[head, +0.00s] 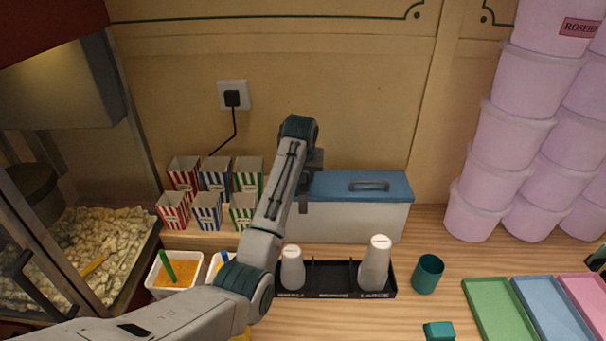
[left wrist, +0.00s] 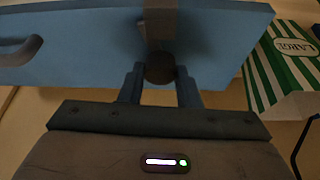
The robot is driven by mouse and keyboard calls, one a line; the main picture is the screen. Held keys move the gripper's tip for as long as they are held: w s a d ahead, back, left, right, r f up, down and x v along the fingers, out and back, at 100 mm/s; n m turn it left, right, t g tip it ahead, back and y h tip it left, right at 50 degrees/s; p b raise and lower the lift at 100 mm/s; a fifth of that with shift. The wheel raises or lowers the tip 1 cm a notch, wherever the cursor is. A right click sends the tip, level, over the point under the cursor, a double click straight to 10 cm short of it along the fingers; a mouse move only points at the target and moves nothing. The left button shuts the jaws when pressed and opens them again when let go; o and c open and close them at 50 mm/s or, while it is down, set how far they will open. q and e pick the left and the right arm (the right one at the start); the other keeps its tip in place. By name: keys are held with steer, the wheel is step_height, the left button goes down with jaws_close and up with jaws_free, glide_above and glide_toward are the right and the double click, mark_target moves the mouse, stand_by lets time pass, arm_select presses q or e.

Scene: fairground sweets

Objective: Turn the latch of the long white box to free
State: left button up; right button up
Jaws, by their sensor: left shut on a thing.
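The long white box (head: 350,222) with a blue lid (head: 385,182) stands against the back wall in the head view. Its lid and grey carry handle (left wrist: 22,50) also show in the left wrist view. My left gripper (left wrist: 160,76) is at the lid's left end, its two fingers shut on the dark round knob of the latch (left wrist: 160,66). A grey strap (left wrist: 160,20) runs from the knob across the lid. In the head view my arm partly hides the latch and the box's left end.
Striped cartons (head: 207,212) stand left of the box. A black tray (head: 330,293) with white cups (head: 375,265) is in front of it. A teal cup (head: 428,274), coloured trays (head: 500,308) and stacked pink tubs (head: 490,180) are to the right. Some counter between is clear.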

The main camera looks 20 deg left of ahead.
arm_select(q)
steer(key=n+y, duration=0.1)
steer(key=n, duration=0.3)
steer(key=shift+w+d+r+n+g+y, duration=0.1)
steer(key=shift+d+n+g+y, duration=0.1)
steer(key=shift+n+g+y, duration=0.15)
steer(key=n+g+y, duration=0.1)
steer(key=n, duration=0.2)
steer(key=shift+n, duration=0.35)
steer(key=n+g, duration=0.1)
steer(key=n, duration=0.2)
steer(key=shift+w+y+b, duration=0.15)
steer(key=shift+y+b, duration=0.2)
steer(key=shift+b, duration=0.05)
steer(key=shift+n+g+b, duration=0.45)
steer(key=shift+n+g, duration=0.2)
steer(key=shift+n, duration=0.85)
steer(key=o, duration=1)
steer(key=shift+d, duration=0.1)
